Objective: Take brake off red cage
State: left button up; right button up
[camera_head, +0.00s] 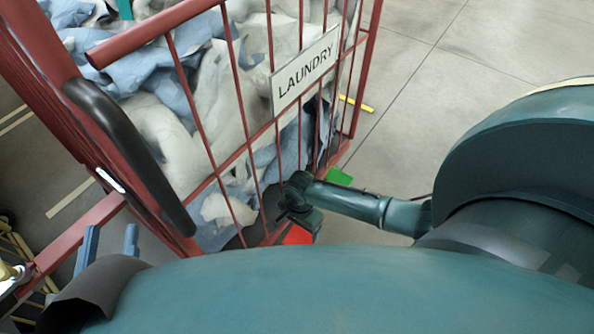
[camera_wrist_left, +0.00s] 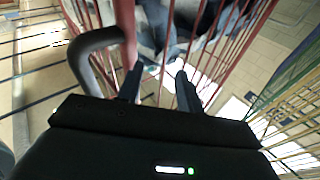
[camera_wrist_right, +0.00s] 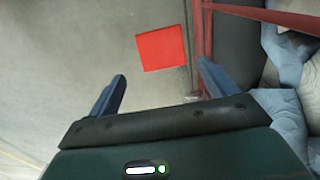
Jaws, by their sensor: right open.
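The red cage (camera_head: 213,170) stands at the left of the head view, filled with white and blue sling bags and bearing a LAUNDRY sign (camera_head: 304,71). A flat red pedal (camera_head: 299,235) and a green pedal (camera_head: 339,177) show low by its near side. My right gripper (camera_head: 297,200) is over the red pedal's area, partly hiding it. In the right wrist view its fingers (camera_wrist_right: 160,88) are open, and the red pedal (camera_wrist_right: 161,48) lies beyond the gap, apart from them. My left gripper (camera_head: 111,242) is open and empty below the cage's black handle (camera_head: 130,150).
A yellow pedal (camera_head: 357,104) shows at the cage's far end. Yellow bars (camera_head: 22,255) stand at the lower left of the head view. The concrete floor (camera_head: 470,70) right of the cage is clear. The black handle (camera_wrist_left: 88,58) is beside my left fingers.

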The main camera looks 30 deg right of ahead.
notch_tip(320, 180, down, 5)
jog(key=shift+r+b, duration=0.1)
jog(key=shift+b, duration=1.05)
notch_tip(320, 180, down, 4)
jog(key=shift+r+b, duration=0.25)
jog(key=shift+b, duration=0.9)
jog(key=shift+f, duration=0.35)
pick_arm(q)
jog(key=r+t+h, duration=0.1)
jog(key=w+r+m+h, duration=0.1)
jog(key=r, duration=0.1)
jog(key=shift+w+d+m+t+h, duration=0.1)
jog(key=shift+m+t+h, duration=0.2)
jog(key=shift+t, duration=0.1)
pick_arm(e)
jog(key=shift+c, duration=0.4)
jog(key=c, duration=1.1)
pick_arm(q)
jog(key=shift+r, duration=0.2)
pick_arm(e)
jog(key=shift+o, duration=0.2)
jog(key=shift+r, duration=0.1)
